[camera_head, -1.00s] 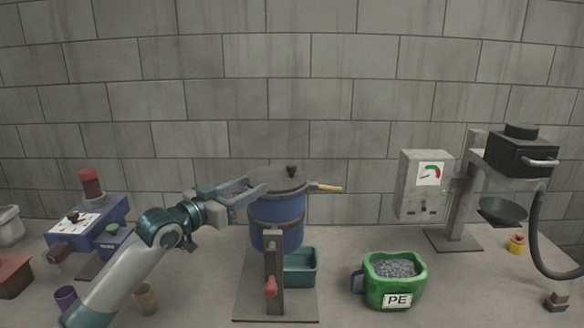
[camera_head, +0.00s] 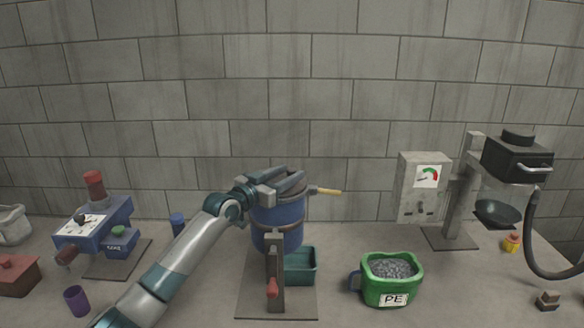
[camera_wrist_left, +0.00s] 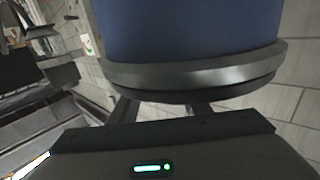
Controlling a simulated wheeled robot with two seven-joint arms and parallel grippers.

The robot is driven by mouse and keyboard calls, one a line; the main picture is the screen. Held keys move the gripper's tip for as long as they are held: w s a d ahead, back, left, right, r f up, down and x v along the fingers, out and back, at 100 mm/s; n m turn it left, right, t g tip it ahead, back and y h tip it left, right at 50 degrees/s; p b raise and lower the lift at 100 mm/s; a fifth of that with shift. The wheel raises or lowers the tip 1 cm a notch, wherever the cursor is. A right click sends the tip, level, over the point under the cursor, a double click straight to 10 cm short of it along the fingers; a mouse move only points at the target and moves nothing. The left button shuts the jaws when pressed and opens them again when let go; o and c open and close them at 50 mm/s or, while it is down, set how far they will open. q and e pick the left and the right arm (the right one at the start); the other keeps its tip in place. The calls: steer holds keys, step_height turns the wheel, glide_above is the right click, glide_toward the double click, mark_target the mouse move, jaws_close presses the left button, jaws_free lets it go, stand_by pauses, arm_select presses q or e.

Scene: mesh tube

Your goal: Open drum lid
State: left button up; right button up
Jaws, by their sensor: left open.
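The blue drum (camera_head: 279,212) stands on its stand in the middle of the table. Its grey lid (camera_head: 288,171) is mostly hidden behind my left gripper in the head view, and the knob is not visible. My left gripper (camera_head: 288,182) is open at the top of the drum, its fingers spread across the lid. In the left wrist view the blue drum wall (camera_wrist_left: 185,30) and a grey rim (camera_wrist_left: 195,75) are close in front of the two fingers (camera_wrist_left: 162,112). Contact with the lid cannot be told. My right gripper is out of view.
A yellow-tipped lever (camera_head: 327,191) sticks out right of the drum. A teal bin (camera_head: 302,265) stands below it, by a red-handled post (camera_head: 272,288). A green PE container (camera_head: 390,284) is to the right, a gauge stand (camera_head: 424,188) behind it, a blue machine (camera_head: 100,222) at left.

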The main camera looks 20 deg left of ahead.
arm_select(q)
steer(key=shift+x, duration=1.1)
jaws_close()
steer(key=shift+r, duration=0.1)
